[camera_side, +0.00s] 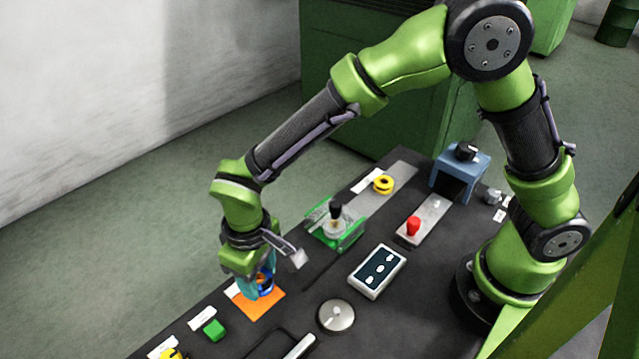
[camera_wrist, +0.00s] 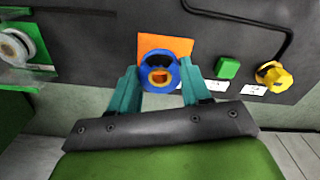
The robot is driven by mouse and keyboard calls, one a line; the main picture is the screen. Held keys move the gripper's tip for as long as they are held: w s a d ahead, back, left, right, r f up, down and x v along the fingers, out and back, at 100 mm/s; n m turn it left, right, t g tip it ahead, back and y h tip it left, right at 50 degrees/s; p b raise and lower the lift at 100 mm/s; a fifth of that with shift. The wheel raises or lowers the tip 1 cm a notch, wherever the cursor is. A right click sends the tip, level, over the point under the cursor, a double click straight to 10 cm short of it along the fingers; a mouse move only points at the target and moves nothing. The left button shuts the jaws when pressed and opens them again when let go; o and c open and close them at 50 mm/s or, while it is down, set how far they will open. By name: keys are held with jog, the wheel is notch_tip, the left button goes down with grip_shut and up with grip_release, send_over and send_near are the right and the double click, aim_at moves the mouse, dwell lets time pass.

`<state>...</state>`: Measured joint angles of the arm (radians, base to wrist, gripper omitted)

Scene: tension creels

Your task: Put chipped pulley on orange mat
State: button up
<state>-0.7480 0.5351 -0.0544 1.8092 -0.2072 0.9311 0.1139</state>
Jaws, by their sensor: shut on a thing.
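A blue pulley (camera_wrist: 152,58) with a dark patch on its rim and an orange-brown centre is between the teal fingers of my gripper (camera_wrist: 160,84) in the wrist view. My gripper is shut on it. In the side view the blue pulley (camera_side: 265,281) shows partly behind the fingers of my gripper (camera_side: 258,280). The orange mat (camera_wrist: 181,45) lies directly beneath or behind the pulley, and in the side view the orange mat (camera_side: 257,306) spreads around its base. I cannot tell whether the pulley touches the mat.
A green block (camera_side: 214,330) and a yellow knob (camera_side: 172,354) are near the mat. A green holder (camera_side: 350,238) with a spool, a white panel (camera_side: 377,271), a grey disc (camera_side: 336,316), a red knob (camera_side: 413,225), a yellow ring (camera_side: 384,184) and a blue housing (camera_side: 478,172) stand on the dark table.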

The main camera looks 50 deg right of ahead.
jog(key=shift+w+a, duration=0.2)
jog(key=shift+w, duration=0.05)
jog(key=shift+w+a+f, duration=0.15)
jog(key=shift+f, duration=1.65)
jog(key=shift+f, duration=0.2)
jog(key=o, duration=1.1)
jog(key=shift+c, duration=0.2)
